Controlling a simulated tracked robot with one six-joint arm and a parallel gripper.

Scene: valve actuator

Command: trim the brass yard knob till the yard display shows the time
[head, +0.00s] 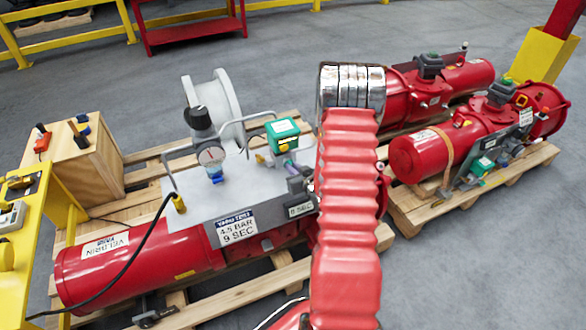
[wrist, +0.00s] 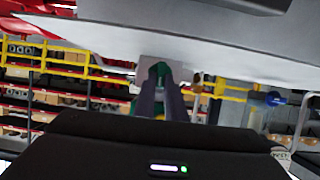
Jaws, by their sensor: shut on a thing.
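The red actuator (head: 130,262) lies on a pallet, with a grey panel (head: 190,208) on top. Its sign (head: 237,228) reads yard test, 4.5 bar, 9 sec. A small dark display (head: 300,209) on the front edge appears to read 9 SEC. My gripper (head: 297,182) is just above the display, partly hidden by my red arm. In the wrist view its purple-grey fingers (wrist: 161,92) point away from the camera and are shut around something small. The brass yard knob cannot be made out; the fingers and arm cover that spot.
More red actuators (head: 435,150) lie on a pallet to the right. A wooden crate (head: 85,160) stands left.

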